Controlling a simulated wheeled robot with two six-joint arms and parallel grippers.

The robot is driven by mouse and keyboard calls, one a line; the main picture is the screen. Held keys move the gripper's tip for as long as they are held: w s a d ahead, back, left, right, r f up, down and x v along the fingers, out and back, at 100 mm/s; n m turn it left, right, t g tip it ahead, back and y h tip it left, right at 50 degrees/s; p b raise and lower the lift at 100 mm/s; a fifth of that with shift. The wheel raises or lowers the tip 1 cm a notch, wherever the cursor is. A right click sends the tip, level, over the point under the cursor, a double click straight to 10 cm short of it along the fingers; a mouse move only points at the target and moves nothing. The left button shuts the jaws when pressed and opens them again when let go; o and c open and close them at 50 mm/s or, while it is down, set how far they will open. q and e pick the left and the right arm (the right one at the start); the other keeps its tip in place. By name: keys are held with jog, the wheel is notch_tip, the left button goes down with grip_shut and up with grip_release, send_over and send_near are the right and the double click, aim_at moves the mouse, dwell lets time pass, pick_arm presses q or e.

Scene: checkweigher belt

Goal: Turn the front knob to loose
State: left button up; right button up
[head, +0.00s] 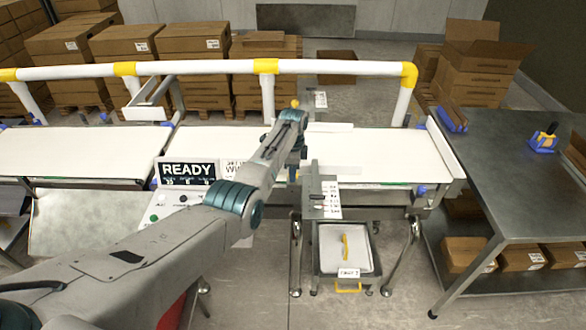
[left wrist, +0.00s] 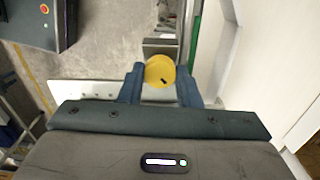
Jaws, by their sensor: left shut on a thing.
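My left gripper (head: 296,165) is at the near edge of the belt, with the arm reaching over from the lower left. In the left wrist view its two fingers (left wrist: 160,84) are shut on a round yellow knob (left wrist: 159,70) with a short dark mark on its face, pointing to the lower right. In the head view the gripper and wrist hide most of this front knob; a little yellow shows below them. Another yellow knob (head: 295,103) shows at the far side of the belt. My right gripper is not in view.
A white conveyor belt (head: 380,147) runs across, with a white and yellow rail (head: 200,69) behind it. A panel reading READY (head: 188,171) stands left of the gripper. A steel table (head: 500,170) is at the right.

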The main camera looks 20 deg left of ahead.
pick_arm(q)
jog(key=n, duration=0.4)
jog(key=shift+r+n+p, duration=0.15)
jog(key=shift+n+p, duration=0.15)
jog(key=shift+p, duration=0.1)
jog(key=n, duration=0.3)
jog(key=shift+n, duration=0.4)
jog(key=n, duration=0.3)
jog(key=shift+w+p, duration=0.1)
jog(key=shift+p, duration=0.25)
jog(key=shift+n, duration=2)
jog(key=o, duration=0.9)
jog(key=shift+o, duration=0.3)
